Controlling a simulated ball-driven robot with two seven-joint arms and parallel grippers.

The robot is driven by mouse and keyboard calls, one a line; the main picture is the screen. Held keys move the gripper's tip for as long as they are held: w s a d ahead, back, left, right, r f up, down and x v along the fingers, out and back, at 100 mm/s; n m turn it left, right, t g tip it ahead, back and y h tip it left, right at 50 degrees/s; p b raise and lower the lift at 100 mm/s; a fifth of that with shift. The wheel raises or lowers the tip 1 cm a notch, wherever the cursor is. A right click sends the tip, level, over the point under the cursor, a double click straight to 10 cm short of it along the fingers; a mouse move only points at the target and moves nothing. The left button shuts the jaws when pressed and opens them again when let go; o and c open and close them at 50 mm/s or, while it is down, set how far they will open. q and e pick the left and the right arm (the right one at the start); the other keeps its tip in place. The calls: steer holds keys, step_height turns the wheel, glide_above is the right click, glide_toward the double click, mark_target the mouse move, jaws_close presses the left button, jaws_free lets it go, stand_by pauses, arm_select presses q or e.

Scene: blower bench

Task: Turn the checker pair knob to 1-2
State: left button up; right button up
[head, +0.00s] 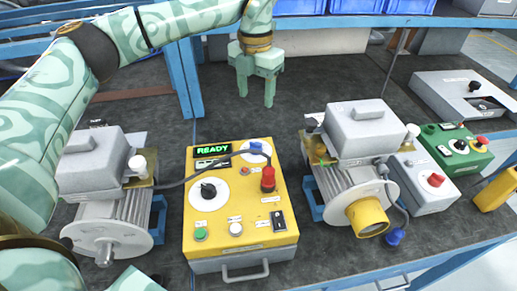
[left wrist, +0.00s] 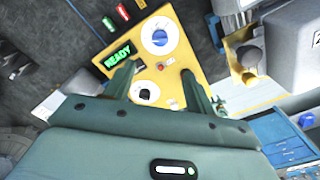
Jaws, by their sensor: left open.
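The yellow checker box (head: 222,215) stands on the bench in the middle of the head view, its green display (head: 212,149) reading READY. It carries a black knob (head: 208,190) on a white dial and a blue knob (head: 256,147) on another white dial. Their labels are too small to read, so I cannot tell which is the pair knob. In the left wrist view the blue knob (left wrist: 158,38) shows clear and the black knob (left wrist: 147,93) is partly hidden. My left gripper (head: 256,98) is open and empty, behind and above the box, apart from both knobs. My right gripper is out of view.
Blower motors stand left (head: 112,215) and right (head: 345,180). A green box (head: 455,150) and a grey box (head: 422,185) lie further right. The bench behind the checker is clear.

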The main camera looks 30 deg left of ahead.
mark_target(256, 143)
arm_select(q)
step_height(256, 143, down, 16)
steer(key=b, duration=0.4)
steer(key=shift+s+f, duration=0.1)
steer(key=shift+f, duration=0.05)
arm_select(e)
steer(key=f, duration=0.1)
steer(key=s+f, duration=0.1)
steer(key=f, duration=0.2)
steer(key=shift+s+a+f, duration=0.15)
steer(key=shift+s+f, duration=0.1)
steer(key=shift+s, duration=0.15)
arm_select(q)
steer(key=c, duration=1)
